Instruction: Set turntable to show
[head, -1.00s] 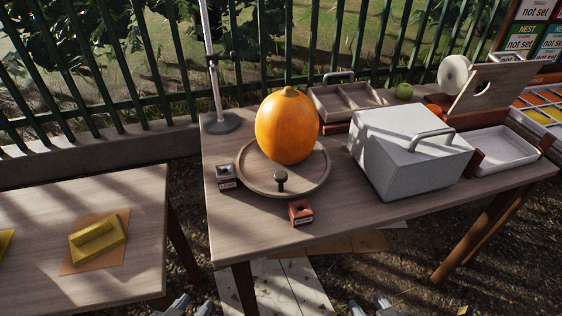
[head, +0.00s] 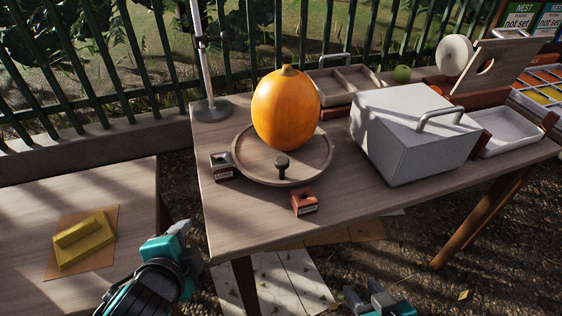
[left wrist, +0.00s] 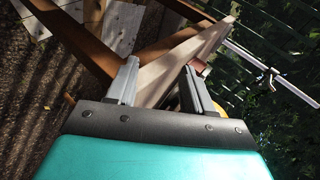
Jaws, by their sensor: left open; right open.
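The round wooden turntable (head: 246,168) lies on the main table with a large orange pumpkin (head: 285,108) on it. A dark knob (head: 282,164) stands up at the turntable's front edge. A grey block with a small label (head: 222,168) is at its left, and a red block (head: 304,201) is in front, to the right of the knob. My left gripper (head: 186,236) is open and empty, left of the table's front left corner; its spread fingers show in the left wrist view (left wrist: 160,68). My right gripper (head: 363,292) is open, low in front of the table.
A large light-grey box with a handle (head: 400,145) fills the table's right middle. A pole (head: 201,70) stands at the back left. A yellow block (head: 84,242) lies on the left table.

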